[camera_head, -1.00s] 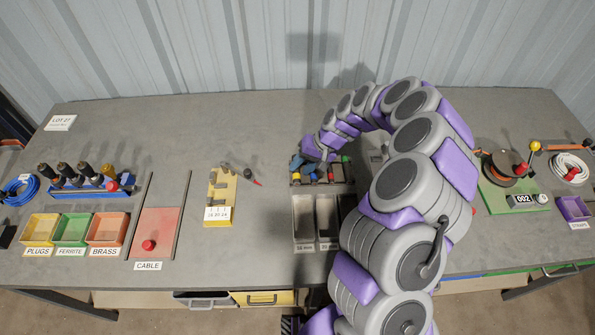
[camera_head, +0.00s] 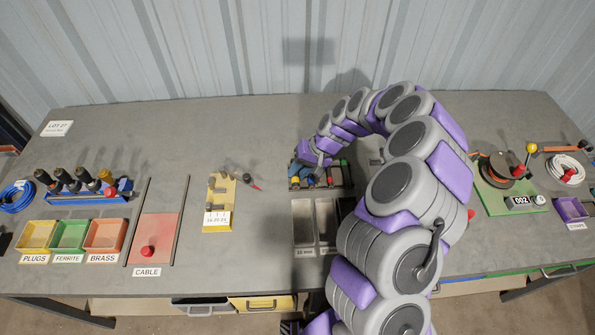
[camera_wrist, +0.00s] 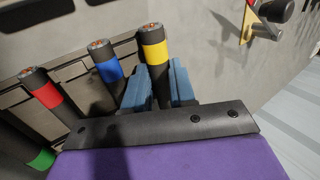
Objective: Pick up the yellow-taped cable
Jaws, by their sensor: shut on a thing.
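The yellow-taped cable (camera_wrist: 153,52) is a short black piece with a yellow band and a bare copper end, seen in the wrist view. My gripper (camera_wrist: 160,88) has its blue fingers on either side of it, shut on it below the yellow band. Its lower part is hidden by the fingers and the dark gripper plate. Blue-taped (camera_wrist: 109,70), red-taped (camera_wrist: 44,92) and green-taped (camera_wrist: 40,160) cables are beside it. In the head view my gripper (camera_head: 305,160) is at the left end of the cable rack (camera_head: 322,187). I cannot tell whether the held cable still touches the rack.
Grey bins (camera_head: 303,222) lie in front of the rack. A red cable pad (camera_head: 160,225) lies further left. The table behind the rack is mostly clear.

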